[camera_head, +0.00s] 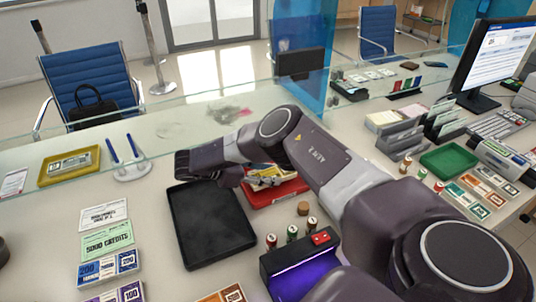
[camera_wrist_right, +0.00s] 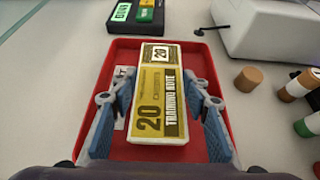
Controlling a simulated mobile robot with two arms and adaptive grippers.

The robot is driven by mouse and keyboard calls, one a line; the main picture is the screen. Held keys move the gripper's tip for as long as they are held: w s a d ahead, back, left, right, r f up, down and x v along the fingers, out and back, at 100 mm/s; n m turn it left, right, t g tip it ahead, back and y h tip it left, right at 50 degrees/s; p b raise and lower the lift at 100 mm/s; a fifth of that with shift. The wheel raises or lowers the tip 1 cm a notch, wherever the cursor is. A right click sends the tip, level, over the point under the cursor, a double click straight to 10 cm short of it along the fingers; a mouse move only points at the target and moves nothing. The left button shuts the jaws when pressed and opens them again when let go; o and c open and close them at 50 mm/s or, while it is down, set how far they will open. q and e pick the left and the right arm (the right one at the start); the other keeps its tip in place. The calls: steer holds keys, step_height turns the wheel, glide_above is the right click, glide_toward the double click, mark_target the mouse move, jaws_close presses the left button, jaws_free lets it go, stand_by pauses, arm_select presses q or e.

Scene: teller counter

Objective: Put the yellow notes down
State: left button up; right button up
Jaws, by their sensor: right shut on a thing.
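The yellow 20 notes (camera_wrist_right: 160,95) are a bundle marked "training note", seen between my right gripper's fingers (camera_wrist_right: 160,101) in the right wrist view. The gripper is shut on them by their long sides. A red tray (camera_wrist_right: 201,65) lies under the notes; I cannot tell whether they touch its floor. In the head view the red tray (camera_head: 290,193) is partly hidden by my right arm, and my right gripper (camera_head: 268,180) is over it. My left gripper is not in view.
A black tray (camera_head: 211,232) lies left of the red tray. A purple-lit device (camera_head: 303,277) and small capped rolls (camera_head: 292,233) stand in front. A cork-coloured cylinder (camera_wrist_right: 248,78) is right of the red tray. A glass screen (camera_head: 100,150) stands behind.

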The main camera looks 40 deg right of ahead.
steer(key=shift+f, duration=0.65)
steer(key=o, duration=1.2)
steer(key=shift+f, duration=0.1)
steer(key=shift+r, duration=0.25)
steer(key=p+v, duration=0.1)
steer(key=v, duration=0.9)
steer(key=shift+w+a, duration=0.1)
steer(key=shift+a, duration=0.2)
steer(key=shift+w+a+r, duration=0.2)
steer(key=shift+a+r, duration=0.2)
steer(key=shift+a, duration=0.2)
